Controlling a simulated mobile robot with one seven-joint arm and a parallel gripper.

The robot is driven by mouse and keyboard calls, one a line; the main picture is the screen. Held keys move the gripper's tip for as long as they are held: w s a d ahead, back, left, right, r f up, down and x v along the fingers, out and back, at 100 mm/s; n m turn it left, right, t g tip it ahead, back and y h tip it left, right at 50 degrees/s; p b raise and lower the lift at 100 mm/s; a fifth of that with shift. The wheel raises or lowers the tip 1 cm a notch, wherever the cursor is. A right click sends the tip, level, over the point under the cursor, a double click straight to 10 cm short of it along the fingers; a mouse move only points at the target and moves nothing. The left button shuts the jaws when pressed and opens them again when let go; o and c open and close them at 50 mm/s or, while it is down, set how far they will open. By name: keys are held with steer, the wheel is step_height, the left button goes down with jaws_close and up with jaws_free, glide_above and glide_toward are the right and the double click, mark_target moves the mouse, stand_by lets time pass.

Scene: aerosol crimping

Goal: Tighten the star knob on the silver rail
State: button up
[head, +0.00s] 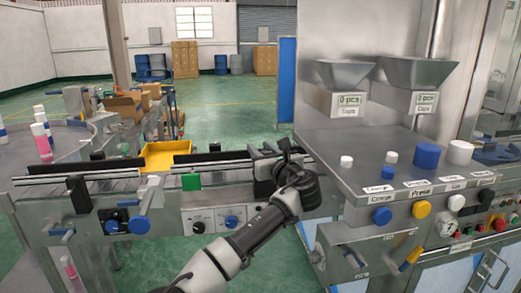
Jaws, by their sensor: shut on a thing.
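The silver rail (220,164) runs along the conveyor's edge at the middle of the head view, with a black strip behind it. My gripper (276,160) is at the rail's right end, beside the filling machine. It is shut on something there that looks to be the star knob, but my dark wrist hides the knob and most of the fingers. A black block or bracket shows just left of the wrist. I cannot tell how far the knob is turned.
A control box (213,220) with dials is below. The machine's steel worktop (340,139) with white and blue caps stands close at right.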

mark_target(271, 152)
steer(key=d+m+h+p, duration=0.1)
steer(key=m+h+p, duration=0.3)
steer(key=h, duration=0.2)
steer(key=d+m+h+p, duration=0.1)
steer(key=m+h+p, duration=0.3)
steer(key=h, duration=0.2)
steer(key=d+m+g+h+p, duration=0.1)
steer(key=m+h+p, duration=0.2)
steer(key=h, duration=0.3)
steer(key=shift+d+r+m+p, duration=0.2)
steer(key=shift+d+m+p, duration=0.15)
steer(key=shift+m, duration=0.25)
steer(key=shift+s+d+f+m+g+h+p, duration=0.1)
steer(key=shift+s+d+m+g+h+p, duration=0.1)
steer(key=shift+m+g+h+p, duration=0.45)
steer(key=shift+s+d+f+m+g+h+p, duration=0.15)
steer(key=shift+s+m+g+h+p, duration=0.1)
steer(key=shift+m+g+h, duration=0.65)
steer(key=shift+h, duration=0.25)
steer(key=o, duration=1)
steer(key=shift+d, duration=0.1)
steer(key=shift+o, duration=0.2)
steer(key=v, duration=1.7)
